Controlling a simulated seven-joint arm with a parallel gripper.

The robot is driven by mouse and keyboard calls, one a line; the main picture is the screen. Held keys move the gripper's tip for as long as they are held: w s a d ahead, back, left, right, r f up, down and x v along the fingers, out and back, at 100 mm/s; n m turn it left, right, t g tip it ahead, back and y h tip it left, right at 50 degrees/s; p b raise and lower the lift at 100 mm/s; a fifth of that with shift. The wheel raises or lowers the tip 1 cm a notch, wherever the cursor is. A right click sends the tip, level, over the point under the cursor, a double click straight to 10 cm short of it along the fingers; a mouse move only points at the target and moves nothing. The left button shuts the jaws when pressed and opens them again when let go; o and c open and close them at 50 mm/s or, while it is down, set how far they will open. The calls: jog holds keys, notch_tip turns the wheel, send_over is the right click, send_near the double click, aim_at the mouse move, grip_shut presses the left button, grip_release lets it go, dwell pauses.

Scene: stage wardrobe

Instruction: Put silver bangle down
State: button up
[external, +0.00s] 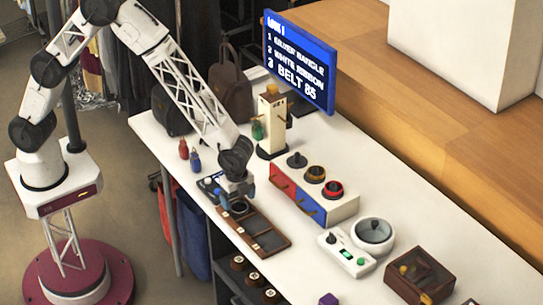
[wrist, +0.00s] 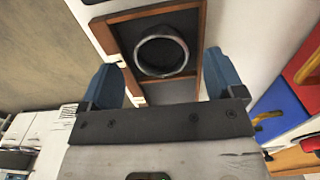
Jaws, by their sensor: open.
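The silver bangle (wrist: 137,52) lies in a dark compartment of the wooden tray (wrist: 109,42), close to the compartment's lower edge in the wrist view. My gripper (wrist: 163,76) is open, with its blue fingers apart on either side of the bangle's lower part in that view. Nothing shows clamped between them. In the external view my gripper (external: 236,201) is low over the far-left end of the tray (external: 268,250), where the arm mostly hides the bangle.
A red and blue drawer box (external: 318,202) with rings on top stands right of the tray. A scale-like device (external: 347,255) and a brown box (external: 420,275) are nearer the front. A blue screen (external: 300,62) lists silver bangle, white ribbon and belt.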

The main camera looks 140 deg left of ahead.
notch_tip(320, 180, up, 11)
dwell(0.5)
jog(key=shift+d, duration=0.1)
dwell(0.8)
jog(key=s+d+r, duration=0.3)
jog(key=d+r, duration=0.3)
jog(key=d, duration=0.4)
jog(key=s+d+r+t, duration=0.1)
jog(key=s+d+r, duration=0.1)
jog(key=d+r, duration=0.65)
jog(key=s+d+r, duration=0.3)
jog(key=d+r, duration=0.2)
jog(key=d, duration=0.6)
jog(key=s+d+r, duration=0.1)
jog(key=s+d, duration=0.9)
jog(key=s, duration=0.2)
jog(key=s+d+r+t, duration=0.1)
jog(key=s+d+r, duration=0.1)
jog(key=s+d, duration=0.8)
jog(key=s, duration=0.3)
jog(key=shift+s+d+r+t, duration=0.15)
jog(key=shift+d+r+t, duration=0.15)
jog(key=shift+d, duration=0.05)
